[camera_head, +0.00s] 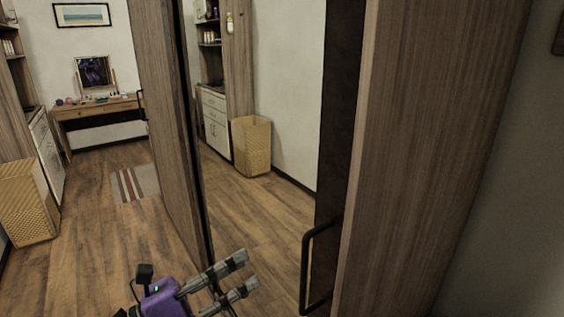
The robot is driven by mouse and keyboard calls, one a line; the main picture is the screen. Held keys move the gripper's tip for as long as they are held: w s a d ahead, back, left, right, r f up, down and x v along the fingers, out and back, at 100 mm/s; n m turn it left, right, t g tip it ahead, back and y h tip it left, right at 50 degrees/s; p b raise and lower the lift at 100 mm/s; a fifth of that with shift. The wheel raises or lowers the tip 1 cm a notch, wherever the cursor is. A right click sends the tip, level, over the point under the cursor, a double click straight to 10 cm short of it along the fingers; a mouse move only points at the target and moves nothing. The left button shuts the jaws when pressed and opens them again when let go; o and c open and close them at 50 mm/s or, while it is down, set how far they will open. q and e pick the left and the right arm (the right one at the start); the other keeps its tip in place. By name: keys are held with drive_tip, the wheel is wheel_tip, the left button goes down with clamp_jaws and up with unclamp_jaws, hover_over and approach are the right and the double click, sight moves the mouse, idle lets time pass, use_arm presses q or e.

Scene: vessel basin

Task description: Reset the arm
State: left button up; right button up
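My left gripper (242,273) shows at the bottom centre, with a purple body and two grey fingers pointing right and slightly up. The fingers are apart with a gap between them, and nothing is seen held. It appears in front of the lower edge of a tall wooden door panel (168,110); I cannot tell whether they touch. The rest of my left arm is mostly below the picture. My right gripper is not in view.
A wooden cabinet panel (430,130) with a black bar handle (306,270) stands close on the right. A desk (98,109) with a mirror stands far back. A striped rug (135,184) lies on open floor.

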use_arm(q)
drive_tip(key=w+a+f+n+t+y+p, duration=0.15)
drive_tip(key=a+f+n+t+y, duration=0.6)
drive_tip(key=n, duration=1.35)
drive_tip(key=s+a+f+n+g+y, duration=0.2)
drive_tip(key=f+n+y, duration=0.15)
drive_tip(key=f, duration=0.25)
drive_tip(key=s+a+f+n+g+y, duration=0.1)
drive_tip(key=s+a+f+n+y, duration=0.15)
drive_tip(key=f+n, duration=0.3)
drive_tip(key=s+d+f+n+g+y+p, duration=0.1)
drive_tip(key=s+f+n+g, duration=0.2)
drive_tip(key=s+f, duration=0.6)
drive_tip(key=s+f+n+g+y+p, duration=0.1)
drive_tip(key=s+f+n+g, duration=0.3)
drive_tip(key=s, duration=1.2)
wheel_tip(320, 180, down, 5)
drive_tip(key=n, duration=0.4)
drive_tip(key=shift+s+d, duration=0.3)
drive_tip(key=shift+d, duration=0.1)
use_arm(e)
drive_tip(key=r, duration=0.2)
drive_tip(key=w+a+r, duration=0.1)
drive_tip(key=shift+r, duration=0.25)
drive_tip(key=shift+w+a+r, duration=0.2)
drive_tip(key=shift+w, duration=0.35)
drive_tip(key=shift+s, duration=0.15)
